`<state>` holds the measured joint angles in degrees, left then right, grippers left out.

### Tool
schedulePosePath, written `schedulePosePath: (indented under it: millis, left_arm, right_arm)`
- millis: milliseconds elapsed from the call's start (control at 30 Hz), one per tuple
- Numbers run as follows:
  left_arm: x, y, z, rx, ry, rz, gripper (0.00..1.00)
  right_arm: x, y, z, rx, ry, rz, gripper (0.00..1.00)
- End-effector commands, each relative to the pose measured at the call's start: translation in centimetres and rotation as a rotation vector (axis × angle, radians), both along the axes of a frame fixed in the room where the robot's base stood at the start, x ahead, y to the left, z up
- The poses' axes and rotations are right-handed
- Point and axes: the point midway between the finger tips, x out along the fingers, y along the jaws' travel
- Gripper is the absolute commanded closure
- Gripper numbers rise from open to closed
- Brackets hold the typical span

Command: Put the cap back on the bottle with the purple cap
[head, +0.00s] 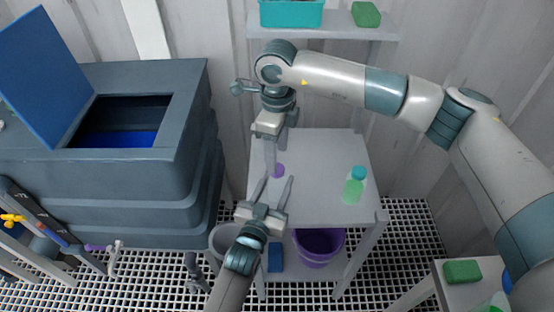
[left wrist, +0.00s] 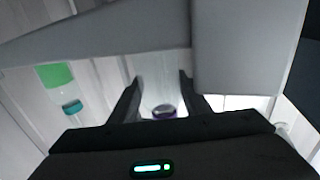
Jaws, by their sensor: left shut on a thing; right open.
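A small purple thing (head: 278,170) shows over the small grey table, partly hidden by my grippers; I cannot tell whether it is the loose cap or part of the bottle. My left gripper (head: 275,183) reaches up to it from below and is shut on it. In the left wrist view the purple thing (left wrist: 163,111) shows between the fingers of the left gripper (left wrist: 160,85). My right gripper (head: 271,164) points down beside the purple thing, close to the left fingers, and is open.
A green bottle with a teal cap (head: 354,185) stands on the grey table (head: 320,155) at the right. It also shows in the left wrist view (left wrist: 60,80). A purple bucket (head: 318,250) is below. A dark open-lidded bin (head: 180,180) stands left; a shelf (head: 340,28) is behind.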

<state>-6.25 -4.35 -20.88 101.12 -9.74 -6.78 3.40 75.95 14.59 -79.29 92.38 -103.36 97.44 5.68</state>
Motion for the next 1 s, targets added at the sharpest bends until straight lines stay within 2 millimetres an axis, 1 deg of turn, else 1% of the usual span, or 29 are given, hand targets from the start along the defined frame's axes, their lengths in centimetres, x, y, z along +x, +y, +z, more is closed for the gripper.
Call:
schedulePosePath:
  millis: [33,200,400,567,833,867,900,933,1000]
  left_arm:
    - [0.0,0.0,0.0,0.000,0.000,0.000,1.00]
    - [0.0,0.0,0.0,0.000,0.000,0.000,1.00]
    - [0.0,0.0,0.0,0.000,0.000,0.000,1.00]
    - [0.0,0.0,0.0,0.000,0.000,0.000,1.00]
    - [0.0,0.0,0.0,0.000,0.000,0.000,1.00]
    - [0.0,0.0,0.0,0.000,0.000,0.000,0.52]
    - [0.0,0.0,0.0,0.000,0.000,0.000,0.43]
    - [0.0,0.0,0.0,0.000,0.000,0.000,0.35]
    - [0.0,0.0,0.0,0.000,0.000,0.000,0.35]
  right_arm:
    - [0.1,0.0,1.1,0.000,-0.003,0.001,0.48]
    - [0.1,0.0,4.1,0.000,-0.003,0.002,0.48]
    - [0.0,0.0,6.5,0.000,-0.001,0.001,0.48]
    - [0.0,0.0,7.3,0.000,-0.001,0.000,0.48]
    - [0.0,0.0,7.3,0.000,0.000,0.001,0.48]
    - [0.0,0.0,7.3,0.000,0.000,0.001,0.48]
    - [0.0,0.0,7.3,0.000,0.000,0.001,0.48]
    - [0.0,0.0,7.3,0.000,0.000,0.001,0.48]
    - [0.0,0.0,7.3,0.000,0.000,0.001,0.48]
